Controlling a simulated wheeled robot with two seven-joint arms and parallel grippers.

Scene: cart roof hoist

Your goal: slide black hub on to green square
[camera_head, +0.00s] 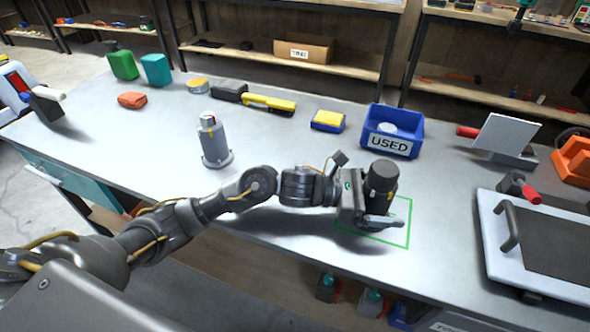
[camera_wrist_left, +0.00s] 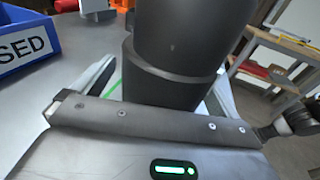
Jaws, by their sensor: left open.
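The black hub (camera_head: 382,178) is a dark upright cylinder with a wider top, at the right end of my left arm. My left gripper (camera_head: 384,210) is open, with its fingers on either side of the hub. In the left wrist view the hub (camera_wrist_left: 185,50) rises between the two spread fingers, and contact cannot be told. The green square (camera_head: 409,222) is a thin outline on the bench. The hub and gripper stand over it and hide part of it, so the hub's exact footing inside the outline cannot be seen. My right gripper is not in view.
A blue bin (camera_head: 420,128) marked USED stands behind the hub. A grey cylinder on a flange (camera_head: 213,142) stands left. A white-framed panel with a handle (camera_head: 492,232) lies right. A yellow and blue block (camera_head: 328,121) lies behind. The bench between the cylinder and bin is mostly clear.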

